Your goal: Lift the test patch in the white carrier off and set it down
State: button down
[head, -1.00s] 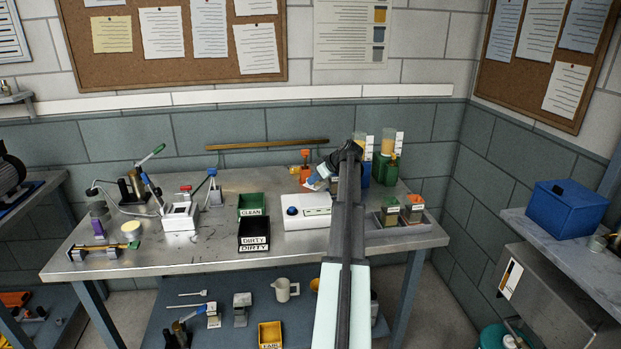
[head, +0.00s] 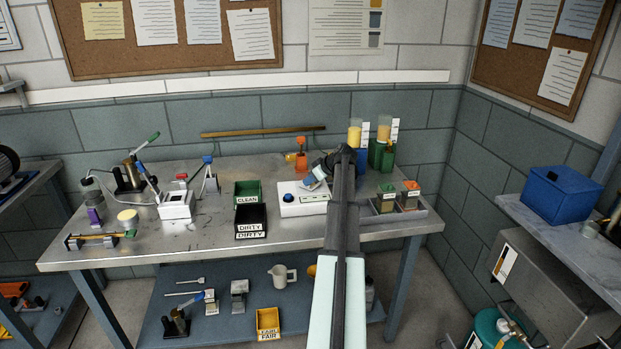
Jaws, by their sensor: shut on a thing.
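My gripper (head: 316,179) is at the end of my dark arm, above the back right part of the white box with a blue knob (head: 290,205). It is shut on a small pale piece (head: 319,173), which is partly hidden by the gripper and too small to identify surely as the test patch. I cannot tell whether the piece touches the box below. A white block-shaped unit with a red top (head: 176,206) stands on the left half of the bench. I cannot tell which white thing is the carrier.
A green CLEAN bin (head: 248,188) and a black DIRTY bin (head: 251,220) stand left of the white box. An orange-topped post (head: 302,150) is behind it. Blue and green tank stands (head: 381,155) and a grey tray (head: 420,213) are to the right.

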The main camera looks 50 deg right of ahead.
jog(key=c, duration=1.1)
grip_release()
jog(key=v, duration=1.3)
jog(key=shift+s+r, duration=0.25)
jog(key=shift+s, duration=0.05)
